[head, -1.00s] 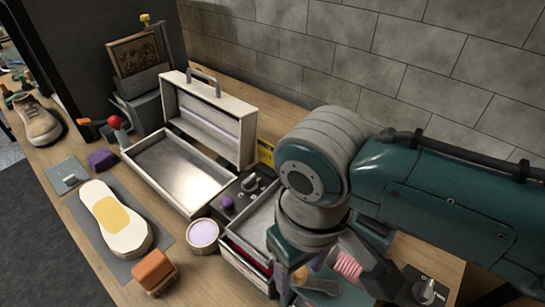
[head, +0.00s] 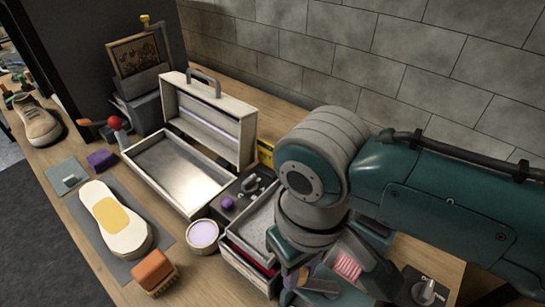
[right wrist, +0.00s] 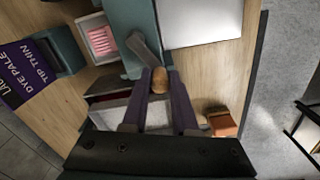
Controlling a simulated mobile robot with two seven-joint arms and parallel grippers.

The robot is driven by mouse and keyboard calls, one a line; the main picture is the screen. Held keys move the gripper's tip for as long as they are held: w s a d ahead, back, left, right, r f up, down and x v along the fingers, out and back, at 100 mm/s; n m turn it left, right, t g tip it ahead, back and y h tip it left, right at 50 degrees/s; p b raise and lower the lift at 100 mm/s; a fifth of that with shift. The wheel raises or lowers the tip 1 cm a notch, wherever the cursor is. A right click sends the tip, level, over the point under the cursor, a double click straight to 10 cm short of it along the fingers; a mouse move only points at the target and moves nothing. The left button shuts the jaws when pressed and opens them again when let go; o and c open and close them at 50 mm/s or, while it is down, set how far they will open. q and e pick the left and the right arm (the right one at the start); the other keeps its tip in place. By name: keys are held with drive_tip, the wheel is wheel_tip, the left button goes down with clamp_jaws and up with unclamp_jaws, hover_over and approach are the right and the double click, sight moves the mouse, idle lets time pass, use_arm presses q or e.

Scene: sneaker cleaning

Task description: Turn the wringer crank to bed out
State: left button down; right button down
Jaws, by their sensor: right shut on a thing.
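The wringer's crank is a grey arm (right wrist: 143,48) with a brown wooden knob (right wrist: 159,80), seen in the right wrist view. The arm runs from the knob toward a teal body (right wrist: 125,18). My right gripper (right wrist: 160,84) is shut on the knob, with one purple finger on each side. In the head view my right gripper (head: 298,280) is low in the middle, under my wrist, which hides most of the wringer and crank. My left gripper is not in view.
An open metal case (head: 178,172), a lilac tub (head: 202,234) and an orange brush (head: 152,268) are left of the gripper. A shoe-shaped form with a yellow patch (head: 112,216) lies on a grey mat. A pink striped piece (head: 347,266) and a dial box (head: 425,290) are to the right.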

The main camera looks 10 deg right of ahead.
drive_tip(key=m, duration=0.1)
drive_tip(key=w+m+p, duration=0.1)
drive_tip(key=shift+d+r+m+p, duration=0.1)
drive_tip(key=shift+d+m+p, duration=0.2)
drive_tip(key=shift+m, duration=0.1)
drive_tip(key=m, duration=0.1)
drive_tip(key=w+d+m+p, duration=0.1)
drive_tip(key=m, duration=0.1)
drive_tip(key=shift+m, duration=0.3)
drive_tip(key=m, duration=0.1)
drive_tip(key=d+m+p, duration=0.1)
drive_tip(key=shift+w+m, duration=0.3)
drive_tip(key=d+m, duration=0.1)
drive_tip(key=m, duration=0.1)
drive_tip(key=m+p, duration=0.1)
drive_tip(key=shift+w+d+m, duration=0.15)
drive_tip(key=shift+d+m, duration=0.2)
drive_tip(key=shift+m, duration=0.05)
drive_tip(key=shift+s+d+m+p, duration=0.3)
drive_tip(key=shift+d+m+p, duration=0.35)
drive_tip(key=shift+m, duration=1.15)
drive_tip(key=shift+s+d+m+p, duration=0.3)
drive_tip(key=shift+d+m+p, duration=0.3)
drive_tip(key=shift+m, duration=1.2)
drive_tip(key=shift+s+d+m+p, duration=0.4)
drive_tip(key=shift+d+m, duration=0.4)
drive_tip(key=shift+m, duration=1)
